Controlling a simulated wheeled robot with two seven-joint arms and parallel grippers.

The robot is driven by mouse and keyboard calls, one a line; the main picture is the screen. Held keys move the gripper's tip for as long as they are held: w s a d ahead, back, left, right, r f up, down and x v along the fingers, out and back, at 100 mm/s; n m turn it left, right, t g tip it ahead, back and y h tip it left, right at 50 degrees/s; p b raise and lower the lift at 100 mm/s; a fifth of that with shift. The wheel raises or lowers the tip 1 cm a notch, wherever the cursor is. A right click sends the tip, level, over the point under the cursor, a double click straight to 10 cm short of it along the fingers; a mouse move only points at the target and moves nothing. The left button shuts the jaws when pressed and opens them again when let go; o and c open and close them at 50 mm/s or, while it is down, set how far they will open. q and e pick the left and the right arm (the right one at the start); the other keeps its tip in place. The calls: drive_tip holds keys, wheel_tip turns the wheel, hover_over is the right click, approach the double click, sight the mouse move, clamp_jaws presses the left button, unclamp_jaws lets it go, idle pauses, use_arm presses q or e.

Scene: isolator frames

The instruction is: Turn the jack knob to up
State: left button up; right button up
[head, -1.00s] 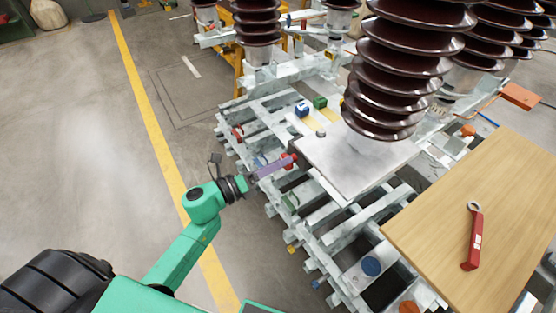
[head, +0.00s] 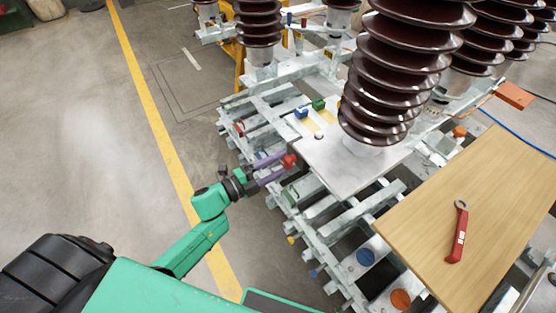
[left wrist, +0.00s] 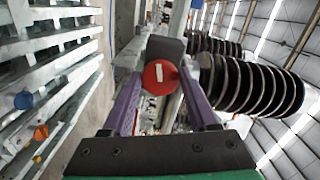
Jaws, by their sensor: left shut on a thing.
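The red jack knob (head: 289,160) sits at the near left side of the steel frame, beside the grey metal plate. In the left wrist view the round red knob (left wrist: 159,77) faces the camera, with a short white mark that stands nearly upright in that picture. My left gripper (head: 279,165) has purple fingers, one on each side of the knob, and is shut on it. The fingers' contact with the knob is partly hidden in the head view. My right gripper is not in view.
Large brown ribbed insulators (head: 385,75) rise above the plate (head: 350,165). The floor left of the frame is clear, with a yellow line.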

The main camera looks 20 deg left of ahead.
use_arm(q)
drive_tip(key=n+p, duration=0.3)
drive_tip(key=n, duration=0.3)
drive_tip(key=n+p, duration=0.1)
drive_tip(key=n, duration=0.3)
drive_tip(key=shift+s+d+f+n+p, duration=0.1)
drive_tip(key=shift+f+n+p, duration=0.05)
drive_tip(key=shift+n+p, duration=0.2)
drive_tip(key=shift+f+n+p, duration=0.1)
drive_tip(key=shift+n+p, duration=0.2)
drive_tip(key=shift+n, duration=0.65)
drive_tip(key=o, duration=1.4)
drive_tip(key=shift+c, duration=0.2)
